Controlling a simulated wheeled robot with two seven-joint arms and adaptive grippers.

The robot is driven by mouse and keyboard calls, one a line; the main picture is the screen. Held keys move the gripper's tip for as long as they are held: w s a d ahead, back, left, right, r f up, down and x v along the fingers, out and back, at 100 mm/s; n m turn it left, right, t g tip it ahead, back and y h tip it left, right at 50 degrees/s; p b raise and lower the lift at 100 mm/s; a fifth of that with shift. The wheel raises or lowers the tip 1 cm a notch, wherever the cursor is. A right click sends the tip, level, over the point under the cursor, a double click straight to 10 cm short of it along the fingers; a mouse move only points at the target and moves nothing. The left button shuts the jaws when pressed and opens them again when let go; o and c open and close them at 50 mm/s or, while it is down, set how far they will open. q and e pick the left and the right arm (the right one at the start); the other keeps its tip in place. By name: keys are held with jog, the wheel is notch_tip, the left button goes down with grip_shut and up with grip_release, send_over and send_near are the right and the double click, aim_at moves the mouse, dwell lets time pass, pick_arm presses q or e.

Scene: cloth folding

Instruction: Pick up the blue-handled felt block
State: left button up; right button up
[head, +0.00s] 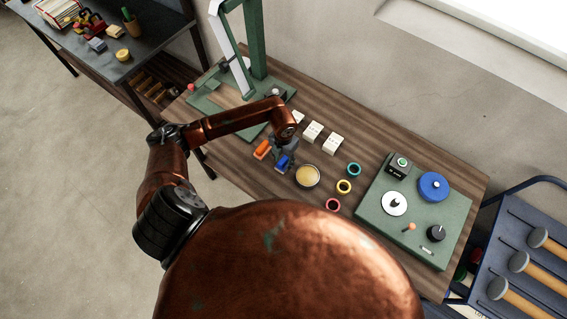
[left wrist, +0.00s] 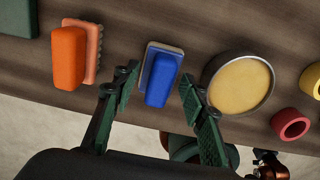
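The blue-handled felt block (left wrist: 161,78) lies on the wooden table, its blue handle up and a pale grey base showing at its edge. In the head view the blue-handled block (head: 282,162) is partly covered by my left gripper (head: 285,157). In the left wrist view my left gripper (left wrist: 156,95) is open, with one green finger on each side of the blue handle. The fingers look apart from it. How far above the table they are is hard to tell. My right gripper is not in view.
An orange-handled block (left wrist: 69,57) lies left of the blue one. A round tin (left wrist: 240,84) with yellow contents stands close on the right. Coloured rings (head: 344,186) and white blocks (head: 312,132) lie near. A green stand (head: 257,50) rises behind.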

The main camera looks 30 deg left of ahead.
pick_arm(q)
jog(key=shift+c, duration=0.3)
jog(key=c, duration=0.3)
grip_shut()
jog(key=shift+r, duration=0.1)
jog(key=shift+r, duration=0.55)
jog(key=s+d+r+b, duration=0.2)
jog(key=s+d+r, duration=0.6)
jog(key=s+r, duration=0.3)
jog(key=shift+s+r, duration=0.35)
jog(key=shift+r, duration=0.05)
